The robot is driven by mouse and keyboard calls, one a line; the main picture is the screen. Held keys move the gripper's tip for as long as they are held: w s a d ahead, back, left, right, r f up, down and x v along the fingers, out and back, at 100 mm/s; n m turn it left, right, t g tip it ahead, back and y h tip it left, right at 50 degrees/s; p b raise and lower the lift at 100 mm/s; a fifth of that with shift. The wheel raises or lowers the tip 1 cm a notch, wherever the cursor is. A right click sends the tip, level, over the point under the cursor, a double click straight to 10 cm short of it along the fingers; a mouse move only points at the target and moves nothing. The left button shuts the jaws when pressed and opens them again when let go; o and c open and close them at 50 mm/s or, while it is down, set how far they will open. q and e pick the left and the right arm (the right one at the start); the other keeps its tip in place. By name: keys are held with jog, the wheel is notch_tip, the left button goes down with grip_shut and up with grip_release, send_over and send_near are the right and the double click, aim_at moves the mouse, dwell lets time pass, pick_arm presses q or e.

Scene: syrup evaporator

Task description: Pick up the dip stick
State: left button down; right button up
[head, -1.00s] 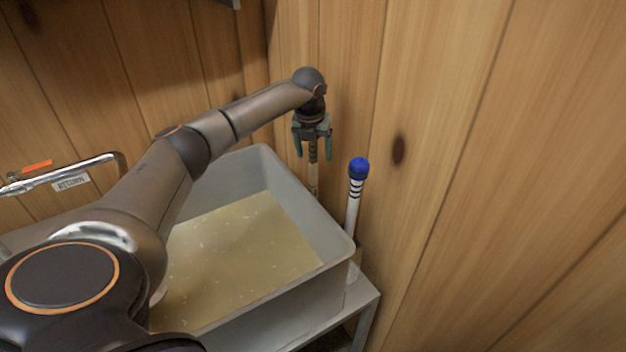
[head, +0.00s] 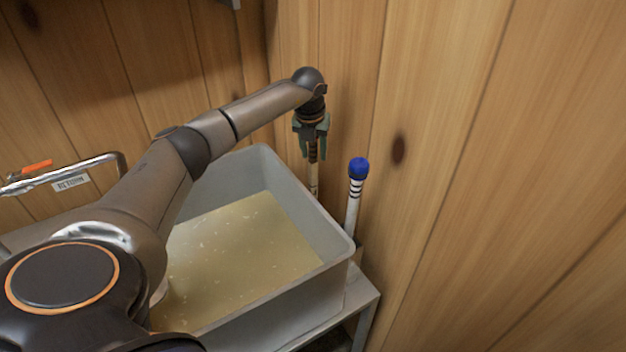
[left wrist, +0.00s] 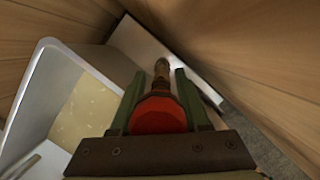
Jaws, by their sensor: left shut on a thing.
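Two upright sticks stand in the gap between the grey pan and the wooden wall. One is a slim tan stick (head: 314,180) with dark bands near its upper end; my left gripper (head: 314,155) is shut on that upper end from above. In the left wrist view its red top (left wrist: 158,115) shows between my left fingers (left wrist: 159,80), with a brown part beyond. The other is a white stick (head: 353,207) with black bands and a blue ball top (head: 359,168), apart from my gripper. Their lower ends are hidden. My right gripper is out of view.
The grey pan (head: 300,304) holds cloudy yellowish liquid (head: 237,250) and stands on a metal stand (head: 363,297). Wooden walls (head: 480,150) close in behind and to the right. A metal pipe with an orange handle (head: 38,166) and a label (head: 70,183) is at the left.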

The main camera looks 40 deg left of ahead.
pick_arm(q)
jog(key=shift+r, duration=0.1)
dwell(0.4)
notch_tip(320, 180, up, 18)
jog(key=shift+p, duration=0.3)
dwell(0.5)
